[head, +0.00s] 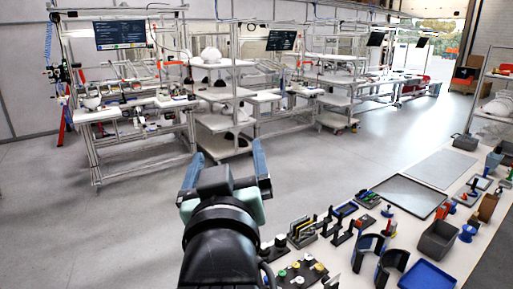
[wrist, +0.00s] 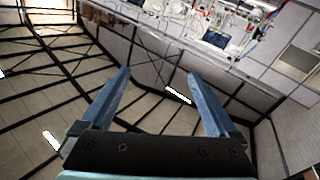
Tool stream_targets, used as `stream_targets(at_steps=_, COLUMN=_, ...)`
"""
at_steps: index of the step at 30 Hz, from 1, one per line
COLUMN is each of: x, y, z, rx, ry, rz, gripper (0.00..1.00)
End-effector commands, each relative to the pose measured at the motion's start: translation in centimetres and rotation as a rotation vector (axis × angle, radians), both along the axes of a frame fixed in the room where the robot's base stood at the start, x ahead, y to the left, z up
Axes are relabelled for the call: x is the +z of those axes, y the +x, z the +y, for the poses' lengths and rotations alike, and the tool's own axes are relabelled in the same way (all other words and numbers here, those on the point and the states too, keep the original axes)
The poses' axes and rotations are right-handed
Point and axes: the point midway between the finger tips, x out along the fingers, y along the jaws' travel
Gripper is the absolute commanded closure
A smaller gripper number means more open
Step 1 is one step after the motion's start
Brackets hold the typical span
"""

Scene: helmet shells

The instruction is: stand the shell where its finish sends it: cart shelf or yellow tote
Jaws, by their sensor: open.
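My gripper (head: 226,156) is raised in front of me in the head view, its two blue fingers spread apart. In the wrist view the gripper (wrist: 159,73) is open with nothing between its fingers. A white rounded shell (head: 211,55) sits on the top shelf of a white multi-shelf cart (head: 216,94), well beyond the gripper. Another white shell (head: 499,104) rests on a rack at the right edge. A smaller whitish rounded thing (head: 91,101) is on the left bench. Their finishes are too small to tell. I cannot make out a yellow tote.
A long table (head: 335,255) at the front right holds a black-rimmed tray (head: 408,196), a blue tray (head: 427,275), grey bins (head: 437,240) and many small fixtures. Workbenches (head: 140,108) with screens line the back. The grey floor (head: 130,225) at left is clear.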

Motion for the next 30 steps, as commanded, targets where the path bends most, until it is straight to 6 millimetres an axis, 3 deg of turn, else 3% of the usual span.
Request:
stream_targets(at_steps=1, x=4.7, y=-1.9, z=-1.3, rx=-0.015, ry=0.050, rz=-0.152, gripper=0.06)
stream_targets(at_steps=3, x=9.9, y=-4.8, z=-2.3, rx=-0.018, ry=0.109, rz=-0.331, gripper=0.06)
stream_targets(at_steps=6, x=15.1, y=-9.0, z=-3.4, rx=-0.006, ry=0.169, rz=-0.535, gripper=0.06)
stream_targets(at_steps=10, x=18.6, y=-12.8, z=-4.0, rx=0.015, ry=0.210, rz=-0.691, gripper=0.06)
stream_targets(at_steps=14, x=19.6, y=-14.1, z=-4.2, rx=0.024, ry=0.222, rz=-0.742, gripper=0.06)
stream_targets(at_steps=24, x=19.5, y=-14.0, z=-4.1, rx=0.023, ry=0.221, rz=-0.739, gripper=0.06)
stream_targets(at_steps=30, x=15.4, y=-14.0, z=-4.1, rx=0.024, ry=0.222, rz=-0.738, gripper=0.06)
